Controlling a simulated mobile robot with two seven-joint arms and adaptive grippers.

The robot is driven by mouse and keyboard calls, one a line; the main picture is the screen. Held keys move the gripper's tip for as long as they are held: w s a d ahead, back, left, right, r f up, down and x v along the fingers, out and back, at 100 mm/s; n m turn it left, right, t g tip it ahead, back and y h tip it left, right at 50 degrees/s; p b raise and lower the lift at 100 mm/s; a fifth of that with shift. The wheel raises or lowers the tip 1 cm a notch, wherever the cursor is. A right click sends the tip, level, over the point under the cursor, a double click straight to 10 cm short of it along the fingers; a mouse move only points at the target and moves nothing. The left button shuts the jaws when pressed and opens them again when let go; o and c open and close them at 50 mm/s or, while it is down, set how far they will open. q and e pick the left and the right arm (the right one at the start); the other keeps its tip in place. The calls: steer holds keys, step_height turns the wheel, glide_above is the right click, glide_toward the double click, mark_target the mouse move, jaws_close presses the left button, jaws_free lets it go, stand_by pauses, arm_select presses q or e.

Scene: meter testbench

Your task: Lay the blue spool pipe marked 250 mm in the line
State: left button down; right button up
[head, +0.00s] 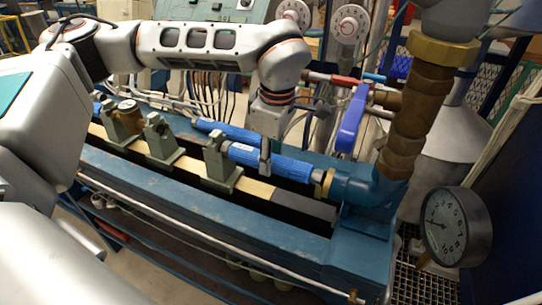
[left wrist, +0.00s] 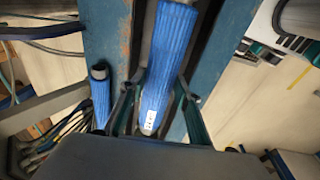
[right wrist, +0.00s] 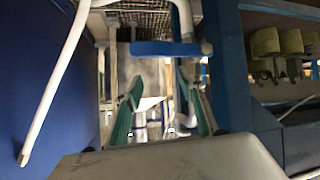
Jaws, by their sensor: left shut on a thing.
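A blue ribbed spool pipe (head: 290,167) with a white label lies lengthwise above the bench, between a grey-green stand (head: 219,165) and the brass-ringed end of the blue elbow (head: 350,186). The label is too small to read. My left gripper (head: 265,163) is shut on this pipe from above. In the left wrist view, the pipe (left wrist: 167,60) runs between the two fingers. I cannot tell whether its ends touch the line. A second blue pipe (head: 215,127) lies behind it, its open end showing in the left wrist view (left wrist: 99,72). My right gripper (right wrist: 164,105) is open and empty.
More grey-green stands (head: 160,140) and a brass fitting (head: 128,113) line the bench to the left. A blue valve handle (head: 352,118) hangs near the brass riser (head: 414,110). A round gauge (head: 456,227) stands at the right. Cables run behind the bench.

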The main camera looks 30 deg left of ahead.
arm_select(q)
steer(key=shift+f, duration=0.3)
arm_select(e)
steer(key=shift+f, duration=0.15)
stand_by(0.4)
arm_select(q)
steer(key=c, duration=1.4)
jaws_free()
steer(key=shift+r+p, duration=2.15)
steer(key=shift+r, duration=0.9)
steer(key=shift+r+p, duration=1)
steer(key=shift+r, duration=0.45)
arm_select(e)
steer(key=shift+h, duration=0.4)
steer(key=shift+s+d+r, duration=0.25)
steer(key=shift+d+r, duration=0.35)
steer(key=shift+r, duration=0.3)
steer(key=shift+s+d+r, duration=0.25)
steer(key=shift+d+r, duration=0.35)
steer(key=shift+r, duration=0.3)
steer(key=shift+a, duration=0.15)
